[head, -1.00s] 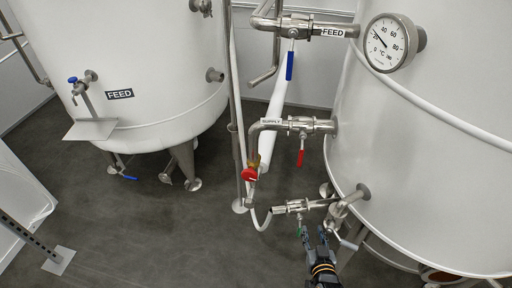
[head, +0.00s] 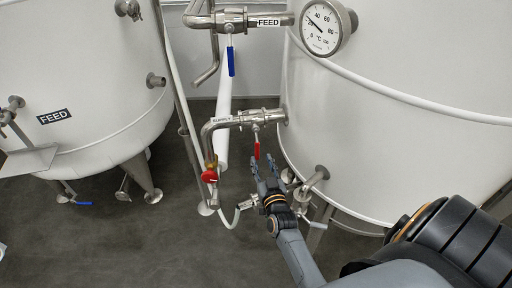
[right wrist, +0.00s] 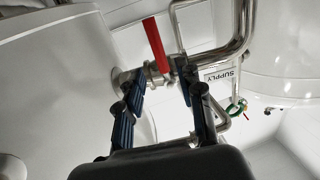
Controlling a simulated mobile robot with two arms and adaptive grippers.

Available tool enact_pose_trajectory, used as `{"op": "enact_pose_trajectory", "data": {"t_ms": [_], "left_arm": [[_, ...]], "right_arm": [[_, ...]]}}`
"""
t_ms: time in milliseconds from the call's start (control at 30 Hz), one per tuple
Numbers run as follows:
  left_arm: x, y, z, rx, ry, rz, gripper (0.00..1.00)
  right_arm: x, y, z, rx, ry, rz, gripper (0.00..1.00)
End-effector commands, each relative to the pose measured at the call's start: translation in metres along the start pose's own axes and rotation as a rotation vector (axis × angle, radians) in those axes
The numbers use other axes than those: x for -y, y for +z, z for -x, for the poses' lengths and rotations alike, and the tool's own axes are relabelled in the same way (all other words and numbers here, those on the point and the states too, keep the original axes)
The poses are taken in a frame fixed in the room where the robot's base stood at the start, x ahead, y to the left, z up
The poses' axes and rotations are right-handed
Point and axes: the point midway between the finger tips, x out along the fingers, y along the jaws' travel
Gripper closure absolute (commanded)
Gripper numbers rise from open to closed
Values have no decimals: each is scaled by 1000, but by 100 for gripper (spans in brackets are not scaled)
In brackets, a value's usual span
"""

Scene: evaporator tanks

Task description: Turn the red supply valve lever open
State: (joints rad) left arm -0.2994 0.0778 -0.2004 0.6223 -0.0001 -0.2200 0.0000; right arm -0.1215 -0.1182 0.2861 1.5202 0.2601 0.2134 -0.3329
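The red supply valve lever (head: 257,150) hangs down from the valve on the steel pipe labelled SUPPLY (head: 222,121). My right gripper (head: 264,167) is open and empty, its fingertips close to the lever's lower end. In the right wrist view, the red lever (right wrist: 155,45) shows ahead of the right gripper (right wrist: 161,75), across the gap between its spread fingertips. I cannot tell whether they touch it. My left gripper is not in view.
A blue lever (head: 231,62) hangs from the FEED pipe (head: 268,21) above. The large white tank (head: 400,130) with a dial gauge (head: 325,27) stands close on the right. Another white tank (head: 70,60) stands left.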

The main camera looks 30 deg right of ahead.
Motion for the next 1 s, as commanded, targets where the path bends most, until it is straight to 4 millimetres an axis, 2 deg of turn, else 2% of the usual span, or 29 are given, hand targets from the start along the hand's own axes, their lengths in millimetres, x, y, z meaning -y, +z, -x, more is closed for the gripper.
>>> {"op": "enact_pose_trajectory", "data": {"t_ms": [100,300,500,767,800,967,1000], "left_arm": [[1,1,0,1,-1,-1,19],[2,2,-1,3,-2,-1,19],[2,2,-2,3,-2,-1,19],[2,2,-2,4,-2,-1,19],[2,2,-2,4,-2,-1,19],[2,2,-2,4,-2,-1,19],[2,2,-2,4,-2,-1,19]], "right_arm": [[0,-1,-27,-2,0,-1,63],[0,0,-59,0,-1,1,63],[0,1,-72,1,0,0,63],[0,1,-74,1,0,0,63],[0,1,-74,1,0,0,65],[0,1,-74,1,0,0,98],[0,1,-74,1,0,0,100]]}}
